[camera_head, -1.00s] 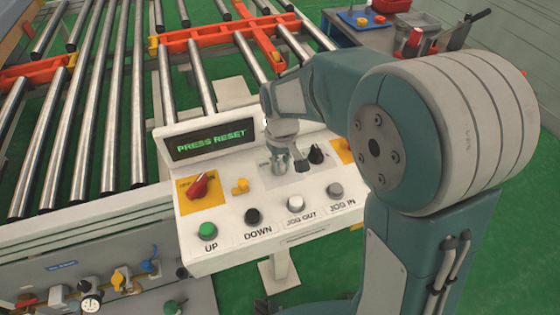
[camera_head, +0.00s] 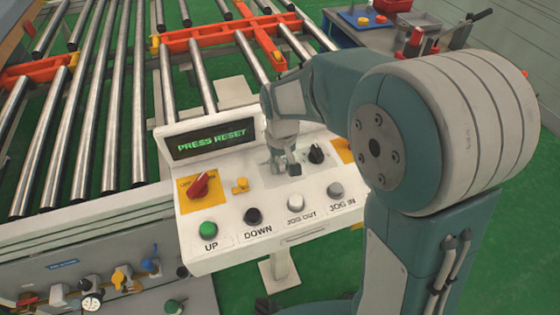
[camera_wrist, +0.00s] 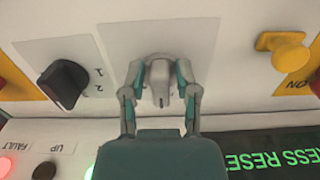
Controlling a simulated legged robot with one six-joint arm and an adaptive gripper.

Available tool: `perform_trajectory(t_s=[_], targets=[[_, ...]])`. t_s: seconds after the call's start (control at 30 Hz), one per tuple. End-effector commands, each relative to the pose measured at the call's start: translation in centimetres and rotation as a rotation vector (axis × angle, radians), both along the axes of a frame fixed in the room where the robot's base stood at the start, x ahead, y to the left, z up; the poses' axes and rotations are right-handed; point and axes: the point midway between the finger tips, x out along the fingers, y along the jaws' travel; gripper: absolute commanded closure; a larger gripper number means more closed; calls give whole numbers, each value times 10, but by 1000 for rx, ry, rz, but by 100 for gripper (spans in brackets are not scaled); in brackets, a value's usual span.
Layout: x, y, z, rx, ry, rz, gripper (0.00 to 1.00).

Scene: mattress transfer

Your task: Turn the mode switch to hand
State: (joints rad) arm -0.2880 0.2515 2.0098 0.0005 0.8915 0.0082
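A pale grey switch knob with a dark mark (camera_wrist: 160,82), which looks like the mode switch, sits on a light plate between my fingers in the wrist view. My gripper (camera_wrist: 161,72) has one finger on each side of it, close to its sides. I cannot tell whether the pads press on it. In the head view my gripper (camera_head: 282,163) is down at the panel's upper middle and partly hides the switch. The switch's position labels are not readable.
The control panel (camera_head: 240,262) has a red rotary switch (camera_head: 200,185) on yellow, a small yellow knob (camera_head: 240,186), a black selector (camera_head: 316,153) marked 1 and 2, and a lower row of buttons. The display (camera_head: 212,138) reads PRESS RESET. The roller conveyor (camera_head: 107,100) lies behind.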

Motion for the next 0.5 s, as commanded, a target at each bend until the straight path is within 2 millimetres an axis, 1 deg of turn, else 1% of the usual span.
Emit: perform_trajectory(t_s=[0.37,0.47,0.5], targets=[[3,2,3,2,-9,1,43],[4,2,11,3,-13,1,43],[4,3,17,3,-14,1,43]])
